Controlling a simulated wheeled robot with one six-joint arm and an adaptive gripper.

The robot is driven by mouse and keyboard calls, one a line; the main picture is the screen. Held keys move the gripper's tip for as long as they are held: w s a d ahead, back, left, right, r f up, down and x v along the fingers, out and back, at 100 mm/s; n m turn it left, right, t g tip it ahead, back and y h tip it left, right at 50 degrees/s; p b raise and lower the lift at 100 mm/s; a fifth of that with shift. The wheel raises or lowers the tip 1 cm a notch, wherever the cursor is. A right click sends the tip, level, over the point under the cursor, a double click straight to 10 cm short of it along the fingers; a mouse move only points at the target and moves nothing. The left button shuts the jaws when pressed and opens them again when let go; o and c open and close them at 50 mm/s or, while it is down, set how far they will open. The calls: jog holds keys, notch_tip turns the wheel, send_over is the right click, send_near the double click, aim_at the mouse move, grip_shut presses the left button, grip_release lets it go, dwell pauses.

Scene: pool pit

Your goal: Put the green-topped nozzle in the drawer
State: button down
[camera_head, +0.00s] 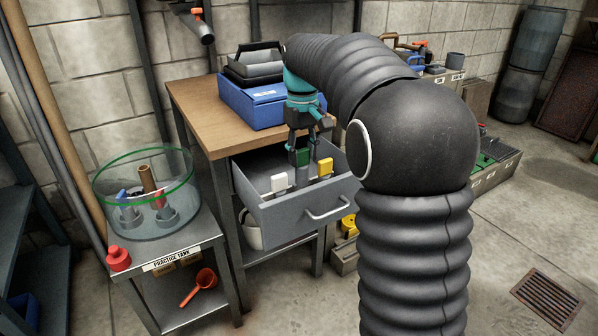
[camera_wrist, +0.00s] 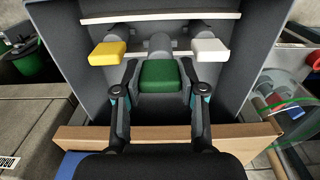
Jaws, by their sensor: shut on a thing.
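The green-topped nozzle (camera_head: 303,157) is between the fingers of my gripper (camera_head: 302,163), which is shut on it. It is over the open grey drawer (camera_head: 298,226), low near the opening; I cannot tell whether it touches the drawer. In the wrist view the green top (camera_wrist: 160,76) sits between the two fingers (camera_wrist: 159,92), with its grey body beyond. A white-topped nozzle (camera_head: 279,182) and a yellow-topped nozzle (camera_head: 324,168) are in the drawer, one on each side of it. They also show in the wrist view, white (camera_wrist: 210,50) at right and yellow (camera_wrist: 107,53) at left.
The drawer is under a wooden bench top (camera_head: 205,112) that carries a blue case (camera_head: 250,108). A glass practice tank (camera_head: 147,205) stands on a metal stand at left, beside a red fitting (camera_head: 118,258). My arm hides much of the right side.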

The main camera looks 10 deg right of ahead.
aim_at(302, 166)
jog(key=shift+f+b, duration=0.3)
jog(key=shift+f, duration=2)
jog(key=shift+f, duration=0.15)
jog(key=c, duration=0.9)
grip_release()
jog(key=shift+c, duration=0.2)
notch_tip(302, 166, up, 11)
jog(key=shift+r+p, duration=0.1)
jog(key=shift+p, duration=0.85)
jog(key=shift+s+r, duration=0.15)
jog(key=shift+r, duration=0.45)
